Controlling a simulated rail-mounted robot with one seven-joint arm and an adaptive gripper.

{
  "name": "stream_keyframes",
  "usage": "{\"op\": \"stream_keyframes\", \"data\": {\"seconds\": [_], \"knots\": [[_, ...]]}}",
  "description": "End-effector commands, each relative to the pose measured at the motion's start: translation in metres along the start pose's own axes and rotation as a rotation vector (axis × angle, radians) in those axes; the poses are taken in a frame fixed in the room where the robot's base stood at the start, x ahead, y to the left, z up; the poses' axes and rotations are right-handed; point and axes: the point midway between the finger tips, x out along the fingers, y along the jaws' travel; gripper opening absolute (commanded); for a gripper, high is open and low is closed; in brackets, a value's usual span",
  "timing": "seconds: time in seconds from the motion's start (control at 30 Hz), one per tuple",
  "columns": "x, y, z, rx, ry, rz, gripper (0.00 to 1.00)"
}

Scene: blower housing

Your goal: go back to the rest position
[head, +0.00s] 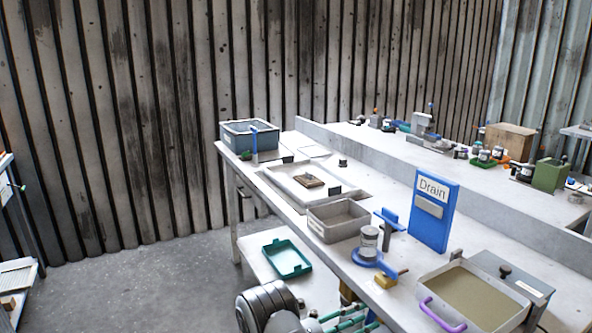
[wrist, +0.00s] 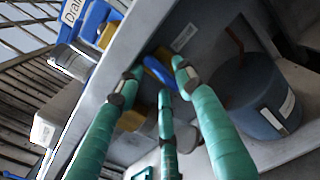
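My gripper (wrist: 158,82) shows in the wrist view with its green-wrapped fingers spread apart and nothing seen held between them. A blue part (wrist: 158,70) shows beyond the fingertips, and I cannot tell how far off it is. In the head view my gripper (head: 350,320) is at the bottom edge, low beside the near side of the long workbench (head: 385,298). Its fingers point right and are partly cut off by the picture edge. The rest position itself is not marked in either view.
A blue Drain sign (head: 433,212), a jar (head: 369,243) on a blue stand, a grey bin (head: 338,222) and a tray with a purple handle (head: 440,314) stand on the bench. A green tray (head: 287,260) lies on a lower shelf. A blue-grey bucket (wrist: 262,100) is right of my fingers.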

Motion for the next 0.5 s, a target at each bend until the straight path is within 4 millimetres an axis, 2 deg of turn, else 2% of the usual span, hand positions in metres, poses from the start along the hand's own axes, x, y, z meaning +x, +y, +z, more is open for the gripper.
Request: {"op": "stream_keyframes", "data": {"seconds": [0.5], "knots": [[-0.11,0.001,-0.001,0.003,0.002,0.006,0.36]]}}
